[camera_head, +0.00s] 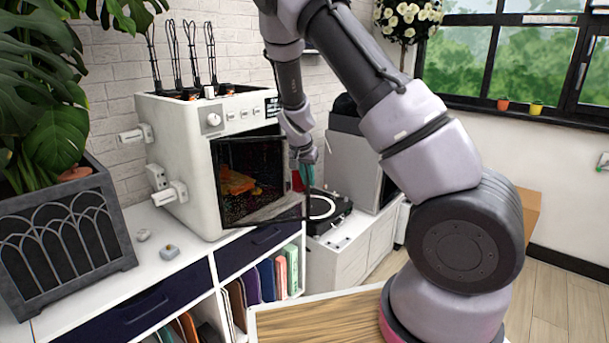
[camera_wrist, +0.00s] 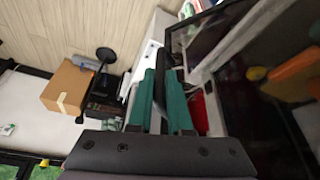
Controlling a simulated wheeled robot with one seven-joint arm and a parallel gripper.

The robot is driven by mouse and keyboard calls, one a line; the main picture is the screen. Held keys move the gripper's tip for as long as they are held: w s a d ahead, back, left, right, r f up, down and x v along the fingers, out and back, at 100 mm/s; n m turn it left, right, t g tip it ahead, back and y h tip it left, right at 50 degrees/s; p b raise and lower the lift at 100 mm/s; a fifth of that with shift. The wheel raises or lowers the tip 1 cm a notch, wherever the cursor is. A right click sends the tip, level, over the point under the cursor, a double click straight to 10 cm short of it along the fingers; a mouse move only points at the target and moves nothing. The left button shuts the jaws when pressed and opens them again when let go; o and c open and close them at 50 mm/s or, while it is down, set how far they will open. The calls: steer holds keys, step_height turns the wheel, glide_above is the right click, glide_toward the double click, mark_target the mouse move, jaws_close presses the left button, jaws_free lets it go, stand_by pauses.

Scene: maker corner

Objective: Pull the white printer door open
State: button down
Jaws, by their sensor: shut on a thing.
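The white printer (camera_head: 187,130) stands on the white cabinet at the left. Its door (camera_head: 262,222) is a dark-framed, see-through panel that stands partly open, its right edge swung out from the body. An orange object (camera_head: 236,182) shows inside. My gripper (camera_head: 306,172) is at the door's right edge. In the wrist view the green fingers of my gripper (camera_wrist: 163,80) are shut on the door handle, a dark bar mostly hidden between them. The dark door panel (camera_wrist: 215,35) fills the right of that view.
A black turntable (camera_head: 325,207) sits on a low white cabinet to the right of the printer. A plant box (camera_head: 65,245) stands at the left. Small grey items (camera_head: 169,252) lie on the cabinet top. A cardboard box (camera_wrist: 66,86) is on the floor.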

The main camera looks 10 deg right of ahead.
steer(key=s+a+m+g+h, duration=0.1)
steer(key=s+a+m+g, duration=0.1)
steer(key=s+a+m, duration=0.3)
steer(key=s+a+m+g, duration=0.2)
steer(key=s+a+m, duration=0.4)
steer(key=s+a, duration=0.5)
steer(key=shift+s+a+h, duration=0.35)
steer(key=shift+s+h, duration=0.05)
steer(key=shift+s, duration=3.1)
steer(key=c, duration=1.2)
jaws_free()
steer(key=shift+o, duration=0.2)
steer(key=v, duration=1)
steer(key=shift+r, duration=0.4)
steer(key=shift+a, duration=0.1)
